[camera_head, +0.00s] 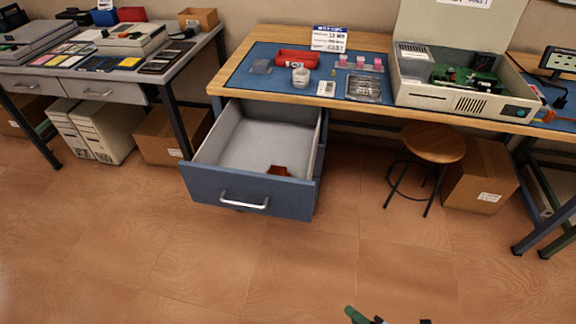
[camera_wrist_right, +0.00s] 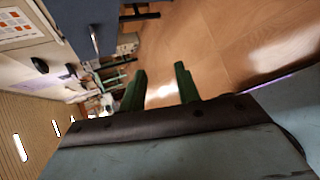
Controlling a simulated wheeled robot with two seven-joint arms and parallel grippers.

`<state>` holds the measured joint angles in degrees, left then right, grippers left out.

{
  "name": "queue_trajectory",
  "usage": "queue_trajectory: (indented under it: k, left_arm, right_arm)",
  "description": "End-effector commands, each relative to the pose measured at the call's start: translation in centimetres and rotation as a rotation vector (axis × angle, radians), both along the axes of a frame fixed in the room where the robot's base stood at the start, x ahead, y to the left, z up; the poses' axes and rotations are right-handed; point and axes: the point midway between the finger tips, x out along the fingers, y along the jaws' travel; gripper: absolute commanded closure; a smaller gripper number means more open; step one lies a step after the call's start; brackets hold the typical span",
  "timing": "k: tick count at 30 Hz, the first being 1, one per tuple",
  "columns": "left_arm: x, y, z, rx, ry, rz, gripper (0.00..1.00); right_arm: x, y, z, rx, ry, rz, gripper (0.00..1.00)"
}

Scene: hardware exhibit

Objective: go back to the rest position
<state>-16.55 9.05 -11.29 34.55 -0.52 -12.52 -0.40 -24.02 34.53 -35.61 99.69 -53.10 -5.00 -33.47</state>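My right gripper (camera_wrist_right: 160,78) shows in the right wrist view with its two green fingers apart and nothing between them. In the head view only a small part of the right gripper (camera_head: 386,319) shows at the bottom edge, low in front of the workbench and over the floor. It is clear of the open drawer. My left gripper is not in view.
A blue drawer (camera_head: 222,196) stands pulled out under the workbench (camera_head: 372,38), with a small brown piece (camera_head: 279,170) inside. A wooden stool (camera_head: 433,142) and a cardboard box (camera_head: 481,176) stand right of it. The floor in front is clear.

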Motion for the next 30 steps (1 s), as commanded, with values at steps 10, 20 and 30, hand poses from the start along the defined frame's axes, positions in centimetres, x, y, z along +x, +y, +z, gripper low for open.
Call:
queue_trajectory:
  k: [10, 20, 30]
  left_arm:
    - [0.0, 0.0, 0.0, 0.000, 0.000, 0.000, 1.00]
    - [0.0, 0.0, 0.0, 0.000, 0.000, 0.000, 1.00]
    - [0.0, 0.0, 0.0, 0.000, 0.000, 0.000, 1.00]
  right_arm:
    - [-0.4, -18.2, -11.0, 0.009, 0.349, -0.575, 0.68]
    - [-9.7, -38.7, -16.2, 0.130, 0.555, -1.408, 0.68]
    - [-19.4, -42.1, -18.8, 0.311, 0.625, -1.937, 0.68]
